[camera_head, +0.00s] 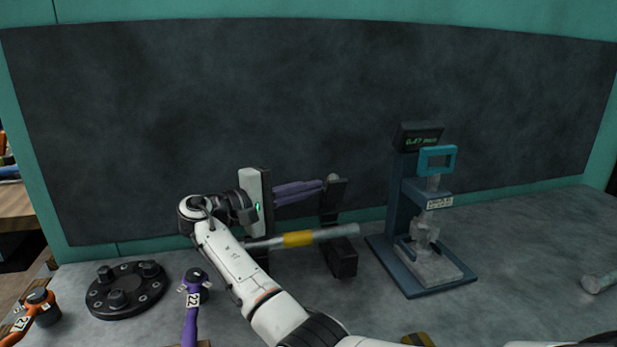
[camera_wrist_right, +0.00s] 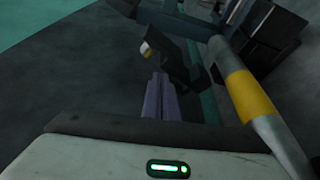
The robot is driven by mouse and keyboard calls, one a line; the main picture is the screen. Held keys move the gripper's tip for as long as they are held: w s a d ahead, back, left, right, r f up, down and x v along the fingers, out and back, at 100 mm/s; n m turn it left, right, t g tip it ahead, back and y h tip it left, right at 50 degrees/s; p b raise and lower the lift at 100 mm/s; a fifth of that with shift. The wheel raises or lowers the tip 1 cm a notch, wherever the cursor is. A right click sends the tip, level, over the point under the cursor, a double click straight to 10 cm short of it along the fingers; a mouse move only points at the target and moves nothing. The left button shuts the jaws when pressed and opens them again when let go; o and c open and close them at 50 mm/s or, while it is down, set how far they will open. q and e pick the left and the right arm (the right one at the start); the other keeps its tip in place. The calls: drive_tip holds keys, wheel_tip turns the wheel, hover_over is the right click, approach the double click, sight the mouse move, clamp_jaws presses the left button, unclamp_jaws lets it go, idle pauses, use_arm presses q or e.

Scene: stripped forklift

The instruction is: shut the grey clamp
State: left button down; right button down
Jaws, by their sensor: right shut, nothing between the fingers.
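A grey bar with a yellow band (camera_head: 298,239) lies nearly level beside a dark upright bracket (camera_head: 341,258); it looks like the grey clamp's lever. The bar also shows large in the right wrist view (camera_wrist_right: 250,95), right of my fingers. Its left end is partly hidden by my arm. My right gripper (camera_head: 322,185) has purple fingers pointing right, pressed together and empty. Their tips are above the bar, by the bracket's top; contact cannot be told. In the right wrist view the shut fingertips (camera_wrist_right: 158,78) point towards the dark bracket (camera_wrist_right: 178,50). My left gripper is not in view.
A blue stand (camera_head: 465,277) with a small display and a cyan handle (camera_head: 437,159) is right of the bracket. A round black fixture (camera_head: 125,290), a purple tool (camera_head: 191,312) and an orange tool (camera_head: 38,306) are at left.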

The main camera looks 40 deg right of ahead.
drive_tip(key=shift+s+a+f+p, duration=0.1)
drive_tip(key=shift+s+a+p, duration=0.2)
drive_tip(key=shift+s+p, duration=0.2)
drive_tip(key=shift+s+a+f+p, duration=0.1)
drive_tip(key=shift+s+a+p, duration=0.15)
drive_tip(key=shift+s+p, duration=0.2)
drive_tip(key=shift+a, duration=0.1)
drive_tip(key=a, duration=0.3)
drive_tip(key=w+a, duration=0.1)
drive_tip(key=a, duration=0.2)
drive_tip(key=a+b, duration=0.1)
drive_tip(key=a, duration=0.3)
drive_tip(key=shift+w+r, duration=0.2)
drive_tip(key=shift+w, duration=0.15)
